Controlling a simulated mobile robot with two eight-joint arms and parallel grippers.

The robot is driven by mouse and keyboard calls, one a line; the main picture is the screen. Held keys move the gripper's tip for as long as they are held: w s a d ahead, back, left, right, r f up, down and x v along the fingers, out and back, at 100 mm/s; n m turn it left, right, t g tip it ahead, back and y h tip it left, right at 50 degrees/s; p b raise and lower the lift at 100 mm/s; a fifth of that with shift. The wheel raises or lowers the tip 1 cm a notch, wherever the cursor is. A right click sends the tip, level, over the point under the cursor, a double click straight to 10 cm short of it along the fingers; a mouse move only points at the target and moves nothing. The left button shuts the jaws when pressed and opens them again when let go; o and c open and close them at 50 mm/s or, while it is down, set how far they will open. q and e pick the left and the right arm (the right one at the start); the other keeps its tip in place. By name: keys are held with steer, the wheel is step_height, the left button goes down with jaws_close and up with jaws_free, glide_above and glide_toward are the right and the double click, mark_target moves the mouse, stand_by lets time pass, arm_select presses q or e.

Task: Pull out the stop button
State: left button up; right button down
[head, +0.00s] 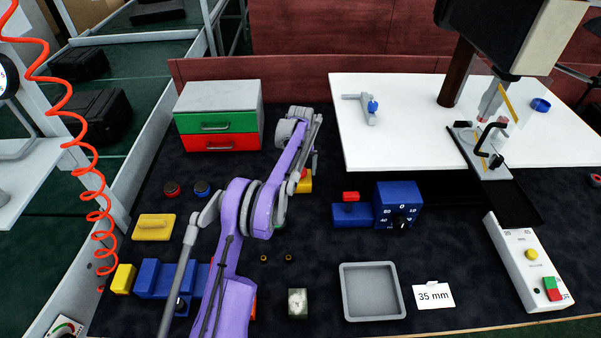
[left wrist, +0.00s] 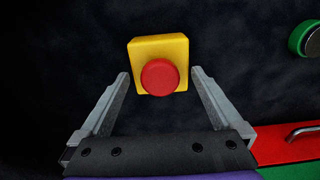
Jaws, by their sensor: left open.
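The stop button is a red round button (left wrist: 160,77) on a yellow box (left wrist: 143,50), centred in the left wrist view. My left gripper (left wrist: 160,73) is open, with one finger on each side of the lower part of the box. A dark gap shows between each finger and the box, and nothing is held. How high the fingers are above the button I cannot tell. My right gripper is not in view.
A drawer unit (head: 218,104) with green and red drawers stands behind left. A blue block with a dial (head: 398,205) stands to the right of the yellow box. A grey tray (head: 372,315) and a white control box (head: 520,245) are nearer. Dark mat around the button is clear.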

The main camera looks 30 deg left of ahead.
mark_target(301, 171)
arm_select(q)
steer(key=shift+r+p, duration=1.15)
steer(key=shift+r, duration=2.35)
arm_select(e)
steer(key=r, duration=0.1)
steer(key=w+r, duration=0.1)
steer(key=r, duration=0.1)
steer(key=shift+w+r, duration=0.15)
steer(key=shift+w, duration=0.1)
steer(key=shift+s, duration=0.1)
arm_select(q)
steer(key=shift+s+d+r, duration=0.1)
steer(key=shift+d+r, duration=0.05)
steer(key=shift+r, duration=0.05)
steer(key=s+d+r+m+t, duration=0.3)
steer(key=s+d+r, duration=1.05)
steer(key=s, duration=0.25)
steer(key=s+d+f+m+t, duration=0.1)
steer(key=s+d+f, duration=0.2)
steer(key=s, duration=0.7)
steer(key=s+d+f+m+t, duration=0.1)
steer(key=s+d+f+m, duration=0.1)
steer(key=s, duration=0.8)
steer(key=shift+s+d+f+t, duration=0.2)
steer(key=shift+d+f+t, duration=0.3)
steer(key=shift+d, duration=0.55)
